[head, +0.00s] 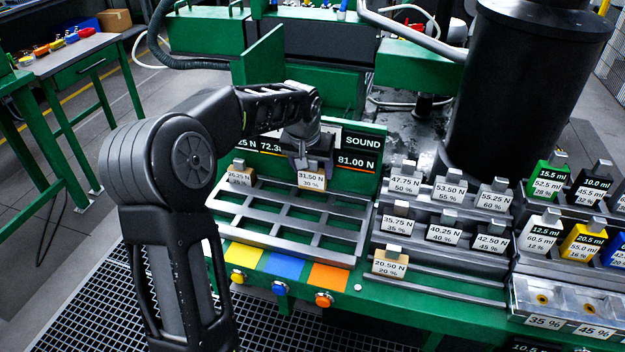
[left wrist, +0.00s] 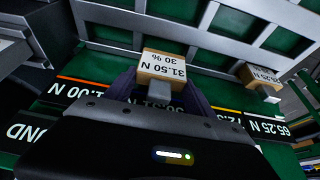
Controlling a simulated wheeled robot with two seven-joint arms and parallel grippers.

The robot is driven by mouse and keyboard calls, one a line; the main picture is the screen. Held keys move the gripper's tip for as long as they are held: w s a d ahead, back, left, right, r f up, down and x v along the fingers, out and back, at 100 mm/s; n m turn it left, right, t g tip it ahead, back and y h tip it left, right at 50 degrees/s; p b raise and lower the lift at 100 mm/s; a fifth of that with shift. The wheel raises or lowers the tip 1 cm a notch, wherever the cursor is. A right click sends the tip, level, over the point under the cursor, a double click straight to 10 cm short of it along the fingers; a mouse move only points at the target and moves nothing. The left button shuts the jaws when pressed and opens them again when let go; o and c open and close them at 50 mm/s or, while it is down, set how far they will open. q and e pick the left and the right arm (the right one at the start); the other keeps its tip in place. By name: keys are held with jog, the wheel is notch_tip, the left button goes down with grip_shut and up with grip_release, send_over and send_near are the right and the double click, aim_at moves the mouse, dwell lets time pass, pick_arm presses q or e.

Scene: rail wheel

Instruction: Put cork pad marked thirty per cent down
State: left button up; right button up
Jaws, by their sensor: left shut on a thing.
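The cork pad marked 31.50 N, 30 % (head: 311,180) is in my left gripper (head: 308,162), over the back part of a grey slotted rack (head: 283,242). In the left wrist view the pad (left wrist: 163,66) sits between the dark fingers (left wrist: 158,88), its label upside down. I cannot tell whether its underside touches the rack. Another cork pad marked 26.25 N (head: 239,178) stands at the rack's back left; it also shows in the left wrist view (left wrist: 261,78). My right gripper is not in view.
A green sign panel (head: 355,172) reading SOUND and 81.00 N stands close behind the rack. Stepped shelves to the right hold several grey pads (head: 396,221) and a cork pad marked 20 % (head: 388,265). The rack's front slots are empty.

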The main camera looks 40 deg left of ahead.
aim_at(313, 181)
pick_arm(q)
jog(key=shift+f, duration=2.05)
jog(key=shift+f, duration=0.1)
jog(key=shift+f, duration=0.15)
jog(key=o, duration=1.4)
jog(key=v, duration=1.2)
jog(key=shift+r+b, duration=0.25)
jog(key=shift+b, duration=0.1)
